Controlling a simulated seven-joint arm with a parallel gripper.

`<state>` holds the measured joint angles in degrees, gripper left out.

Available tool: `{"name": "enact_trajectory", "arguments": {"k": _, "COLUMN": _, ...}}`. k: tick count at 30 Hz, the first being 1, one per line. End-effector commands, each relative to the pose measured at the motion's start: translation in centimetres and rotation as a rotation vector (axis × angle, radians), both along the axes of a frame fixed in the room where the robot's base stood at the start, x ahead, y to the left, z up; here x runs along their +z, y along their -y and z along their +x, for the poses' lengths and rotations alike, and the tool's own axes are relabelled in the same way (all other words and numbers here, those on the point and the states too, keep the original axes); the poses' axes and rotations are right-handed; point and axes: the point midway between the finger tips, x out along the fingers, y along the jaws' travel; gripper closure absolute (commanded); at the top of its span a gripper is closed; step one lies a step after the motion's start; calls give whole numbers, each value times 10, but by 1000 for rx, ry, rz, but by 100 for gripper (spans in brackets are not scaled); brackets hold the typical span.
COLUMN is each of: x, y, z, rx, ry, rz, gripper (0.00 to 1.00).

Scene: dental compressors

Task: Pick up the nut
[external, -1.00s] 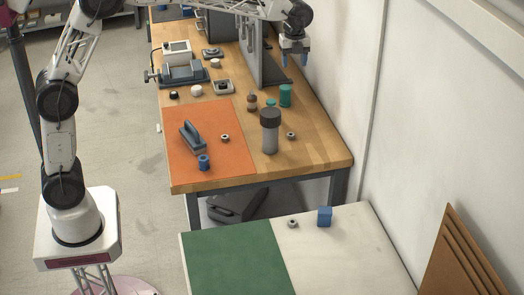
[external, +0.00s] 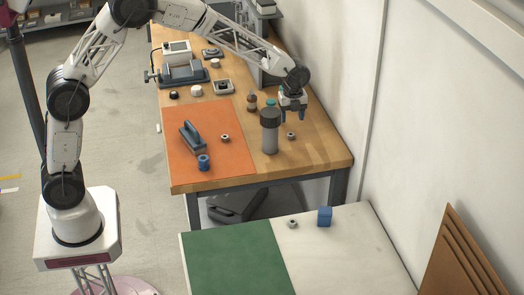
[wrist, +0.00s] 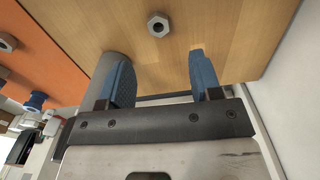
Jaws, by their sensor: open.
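A grey hexagonal nut with a round hole lies flat on the bare wood of the workbench, to the right of a dark-capped grey cylinder. The nut (external: 291,135) shows just below my gripper in the external view. In the wrist view the nut (wrist: 158,24) is near the top middle, beyond the fingertips and roughly between their lines. My gripper (external: 293,115) is open and empty above the bench, its two blue fingers apart; the fingers (wrist: 155,55) also show in the wrist view. A second nut (external: 225,138) lies on the orange mat, and a third (external: 292,223) on the lower table.
The capped cylinder (external: 269,135) stands close to the left of my gripper, behind the left finger in the wrist view. The orange mat (external: 225,165) holds a blue spool (external: 204,162) and a grey-blue handled tool (external: 192,137). The bench's front right is clear. A wall is at the right.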

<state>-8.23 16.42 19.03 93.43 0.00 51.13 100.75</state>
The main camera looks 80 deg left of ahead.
Motion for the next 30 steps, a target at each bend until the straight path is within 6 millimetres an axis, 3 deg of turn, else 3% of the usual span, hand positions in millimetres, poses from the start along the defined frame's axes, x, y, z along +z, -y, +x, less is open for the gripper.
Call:
{"name": "enact_trajectory", "arguments": {"k": 8, "x": -1, "y": 0, "z": 0, "rx": 0, "ry": 0, "rz": 0, "gripper": 42}}
{"name": "enact_trajectory", "arguments": {"k": 19, "x": -25, "y": 0, "z": 0, "rx": 0, "ry": -1, "rz": 0, "gripper": 42}}
{"name": "enact_trajectory", "arguments": {"k": 30, "x": -27, "y": 0, "z": 0, "rx": 0, "ry": 0, "rz": 0, "gripper": 42}}
